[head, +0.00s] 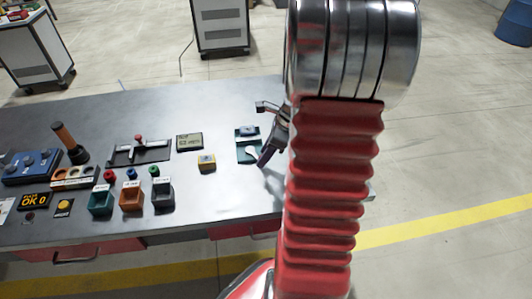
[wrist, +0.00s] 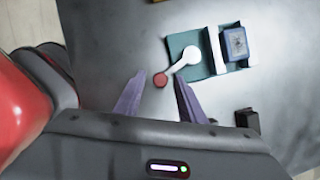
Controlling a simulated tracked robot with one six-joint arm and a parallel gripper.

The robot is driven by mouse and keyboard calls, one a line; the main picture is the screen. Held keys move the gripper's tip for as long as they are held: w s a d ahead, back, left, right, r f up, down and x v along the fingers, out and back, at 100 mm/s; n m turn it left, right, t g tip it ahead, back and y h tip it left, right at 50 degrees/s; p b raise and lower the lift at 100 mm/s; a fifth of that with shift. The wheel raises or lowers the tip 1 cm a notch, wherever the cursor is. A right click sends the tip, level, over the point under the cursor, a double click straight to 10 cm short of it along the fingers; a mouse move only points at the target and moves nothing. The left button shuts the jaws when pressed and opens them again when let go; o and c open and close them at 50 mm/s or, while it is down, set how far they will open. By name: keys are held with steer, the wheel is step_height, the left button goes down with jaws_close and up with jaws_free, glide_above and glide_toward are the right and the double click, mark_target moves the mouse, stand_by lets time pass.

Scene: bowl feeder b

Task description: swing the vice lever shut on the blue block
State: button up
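The vice has a teal base (wrist: 180,43) with a pale jaw plate (wrist: 215,50). It also shows on the bench in the head view (head: 243,156), partly beside my gripper. The blue block (wrist: 236,43) sits at the vice beside the plate; in the head view it is at the vice's far side (head: 249,131). The white lever (wrist: 188,57) ends in a red knob (wrist: 160,81), pointing away from the block. My gripper (wrist: 159,77) is open, its purple fingers on either side of the knob. I cannot tell whether they touch it.
Coloured bins (head: 131,198) and a red-knobbed fixture (head: 138,150) are farther left. A small dark block (wrist: 247,120) is near the vice. The bench between my gripper and the bins is mostly clear.

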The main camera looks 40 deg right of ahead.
steer(key=shift+c, duration=0.2)
jaws_close()
steer(key=shift+a, duration=0.15)
steer(key=shift+w+a+m+h, duration=0.1)
steer(key=shift+a+m+h, duration=0.2)
steer(key=shift+a+m, duration=0.35)
steer(key=shift+d, duration=0.15)
steer(key=shift+o, duration=0.2)
jaws_free()
